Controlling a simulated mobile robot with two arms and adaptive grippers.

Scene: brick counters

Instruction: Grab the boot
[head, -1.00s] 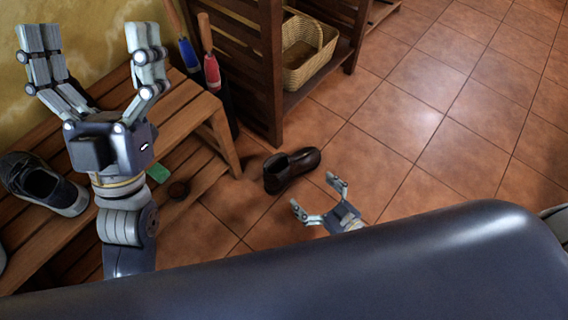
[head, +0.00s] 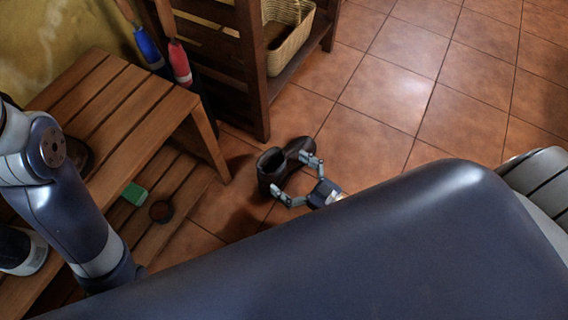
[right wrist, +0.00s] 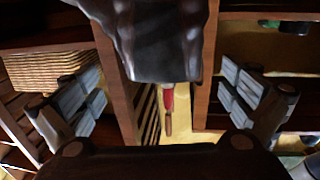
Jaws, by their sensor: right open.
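The dark brown boot (head: 268,171) stands upright on the tiled floor, beside the slatted bench. My right gripper (head: 293,174) is open, with one finger on each side of the boot in the head view; I cannot tell whether they touch it. In the right wrist view the boot (right wrist: 156,42) shows large and dark at the top middle, between the two spread fingers. My left arm comes in at the left of the head view, but its gripper is out of frame.
A shelf rack (head: 212,62) with a wicker basket (head: 290,45) and umbrellas (head: 179,63) stand behind. Floor to the right is clear.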

